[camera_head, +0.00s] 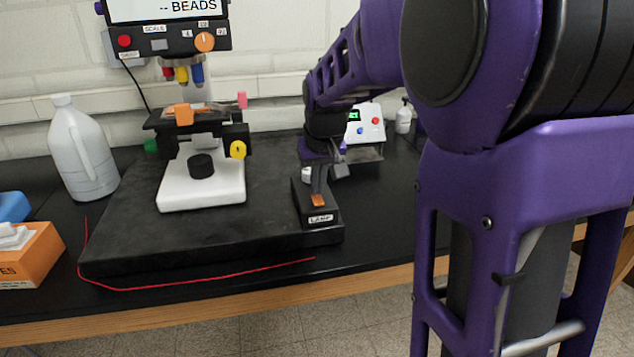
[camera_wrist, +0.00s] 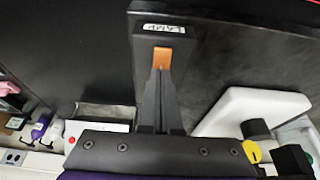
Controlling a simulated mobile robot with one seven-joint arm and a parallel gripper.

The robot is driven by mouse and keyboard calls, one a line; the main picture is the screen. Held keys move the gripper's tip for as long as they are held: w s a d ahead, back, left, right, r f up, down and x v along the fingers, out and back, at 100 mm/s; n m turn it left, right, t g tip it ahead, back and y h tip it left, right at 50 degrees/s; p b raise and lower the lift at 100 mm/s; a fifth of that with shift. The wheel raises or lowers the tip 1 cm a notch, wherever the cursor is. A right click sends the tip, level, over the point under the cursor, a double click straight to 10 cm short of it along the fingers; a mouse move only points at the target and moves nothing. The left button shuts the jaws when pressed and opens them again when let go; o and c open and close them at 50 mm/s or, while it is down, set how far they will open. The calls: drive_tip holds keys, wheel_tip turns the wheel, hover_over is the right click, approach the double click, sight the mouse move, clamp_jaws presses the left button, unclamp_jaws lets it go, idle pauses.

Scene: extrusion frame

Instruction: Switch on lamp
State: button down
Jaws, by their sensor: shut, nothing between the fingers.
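The lamp switch box (camera_head: 321,217) is a black block labelled LAMP at the front right of the dark slab. Its orange switch (camera_head: 317,200) sits on top, behind the label. In the wrist view the orange switch (camera_wrist: 163,57) shows just beyond my fingertips, with the box's label (camera_wrist: 163,29) past it. My gripper (camera_head: 318,188) points down at the box, shut and empty, its tips at the back edge of the orange switch. It also shows in the wrist view (camera_wrist: 161,72). I cannot tell whether the tips touch the switch. The fingers hide the box's rear part.
A microscope (camera_head: 203,183) with a white base and a screen above stands left on the slab (camera_head: 120,240). A white jug (camera_head: 82,150) and an orange box (camera_head: 30,258) are farther left. A red cord (camera_head: 190,286) lies in front. A white device (camera_head: 366,125) stands behind my gripper.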

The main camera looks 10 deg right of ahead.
sight(319, 203)
drive_tip(key=shift+w+f, duration=0.1)
drive_tip(key=shift+f, duration=0.2)
drive_tip(key=shift+s, duration=0.9)
drive_tip(key=shift+r, duration=0.45)
wheel_tip(319, 203, up, 4)
drive_tip(key=p, duration=0.3)
drive_tip(key=shift+s+p, duration=0.15)
drive_tip(key=shift+p, duration=0.25)
drive_tip(key=v, duration=0.9)
drive_tip(key=shift+s+r, duration=0.15)
drive_tip(key=shift+r, duration=0.05)
drive_tip(key=shift+f+b, duration=0.15)
drive_tip(key=shift+b, duration=0.35)
